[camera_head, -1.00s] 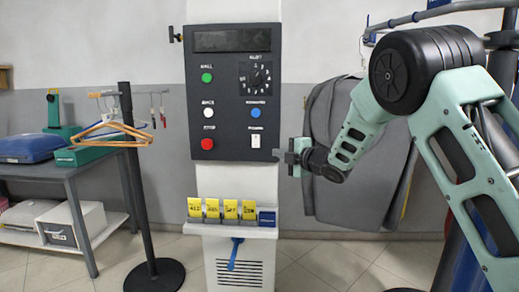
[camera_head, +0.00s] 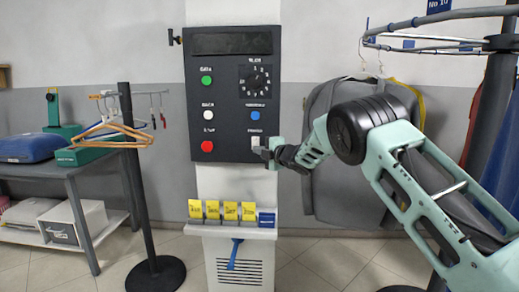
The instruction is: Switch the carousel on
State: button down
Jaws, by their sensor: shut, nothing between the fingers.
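The dark control panel (camera_head: 231,120) is on a white column. It has a green button (camera_head: 207,81), white button (camera_head: 208,115), red button (camera_head: 207,146), blue button (camera_head: 255,115) and a numbered dial (camera_head: 256,80). A white rocker switch (camera_head: 255,142) sits at its lower right, under a small label too blurred to read surely. My gripper (camera_head: 265,153) is shut and empty, just right of and slightly below the switch. Its tip overlaps the switch's lower edge in the picture; I cannot tell whether it touches.
Below the panel a ledge (camera_head: 205,231) holds yellow numbered tags (camera_head: 230,210) and a blue one. Grey garments (camera_head: 335,190) hang from a curved rail (camera_head: 440,20) at right. A black post (camera_head: 138,180) with hangers (camera_head: 112,133) stands left, by a table (camera_head: 45,171).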

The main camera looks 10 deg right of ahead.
jog(key=shift+w+d, duration=0.1)
jog(key=shift+w, duration=0.1)
jog(key=shift+f, duration=0.15)
